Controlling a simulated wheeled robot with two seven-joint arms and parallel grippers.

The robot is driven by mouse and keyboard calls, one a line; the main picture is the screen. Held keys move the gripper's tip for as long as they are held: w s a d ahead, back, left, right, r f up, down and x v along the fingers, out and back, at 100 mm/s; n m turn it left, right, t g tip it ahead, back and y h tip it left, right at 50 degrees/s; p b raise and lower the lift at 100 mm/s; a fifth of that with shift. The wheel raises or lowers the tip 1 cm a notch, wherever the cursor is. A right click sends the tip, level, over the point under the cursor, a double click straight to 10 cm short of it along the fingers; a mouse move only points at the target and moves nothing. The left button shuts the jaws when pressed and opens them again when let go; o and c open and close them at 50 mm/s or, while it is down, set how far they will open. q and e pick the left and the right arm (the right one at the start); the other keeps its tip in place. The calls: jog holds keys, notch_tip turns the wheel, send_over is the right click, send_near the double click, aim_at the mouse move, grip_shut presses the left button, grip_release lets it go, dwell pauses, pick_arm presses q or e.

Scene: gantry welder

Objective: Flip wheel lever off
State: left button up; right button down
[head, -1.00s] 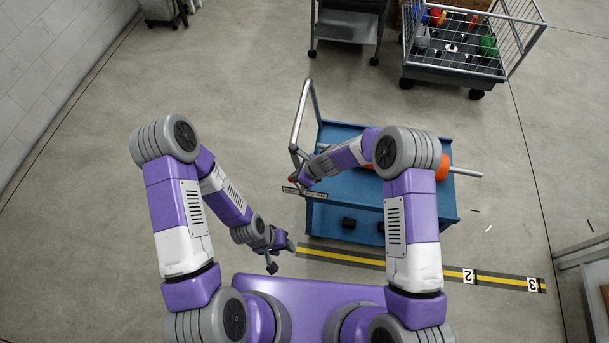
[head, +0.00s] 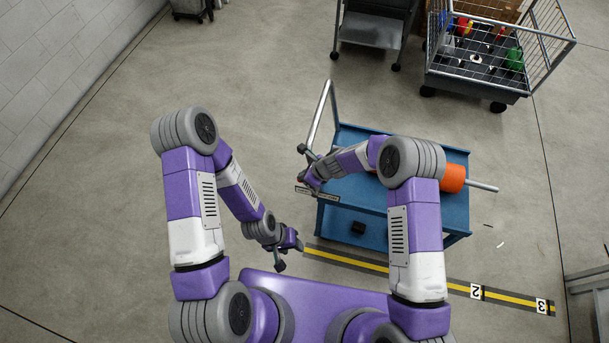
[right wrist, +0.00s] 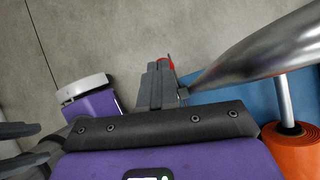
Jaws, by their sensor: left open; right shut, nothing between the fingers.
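The blue cart (head: 400,215) stands ahead of me with a metal push handle (head: 320,115) at its left end. My right gripper (head: 306,185) is at the cart's left end, near the foot of the handle. In the right wrist view its fingers (right wrist: 158,85) are together and empty, beside the metal tube (right wrist: 250,55). A small red piece (right wrist: 166,62) shows just past the fingertips; I cannot tell whether it is the wheel lever or whether they touch. No wheel lever is clearly visible in the head view. My left gripper (head: 298,243) is open, low over the floor, apart from the cart.
An orange roll (head: 452,178) on a metal bar lies across the cart. A wire cage trolley (head: 495,50) with coloured items and a grey trolley (head: 372,35) stand behind. A yellow floor stripe (head: 350,261) runs before the cart. Floor to the left is clear.

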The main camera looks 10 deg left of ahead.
jog(key=s+d+r+p, duration=0.2)
jog(key=d+r+p, duration=0.1)
jog(key=r, duration=0.9)
jog(key=shift+s+d+r, duration=0.15)
jog(key=shift+s+r, duration=0.05)
jog(key=shift+r, duration=0.05)
jog(key=s+d+f+n+g+h+b, duration=0.1)
jog(key=s+d+f+n+b, duration=0.1)
jog(key=s+d+f+n, duration=0.35)
jog(key=s+d+f+n+h+b, duration=0.2)
jog(key=s+d+f, duration=0.2)
jog(key=d+f, duration=0.4)
jog(key=s+d+f+n+b, duration=0.1)
jog(key=s+f+n+b, duration=0.1)
jog(key=s+n, duration=0.3)
jog(key=s+d+f+n+y+b, duration=0.1)
jog(key=s+d+f+n, duration=0.1)
jog(key=s+f+n, duration=0.2)
jog(key=s+n, duration=0.1)
jog(key=s, duration=0.2)
jog(key=shift+s+f+n+g+b, duration=0.15)
jog(key=shift+f+n+g+b, duration=0.15)
jog(key=shift+f+n+b, duration=0.1)
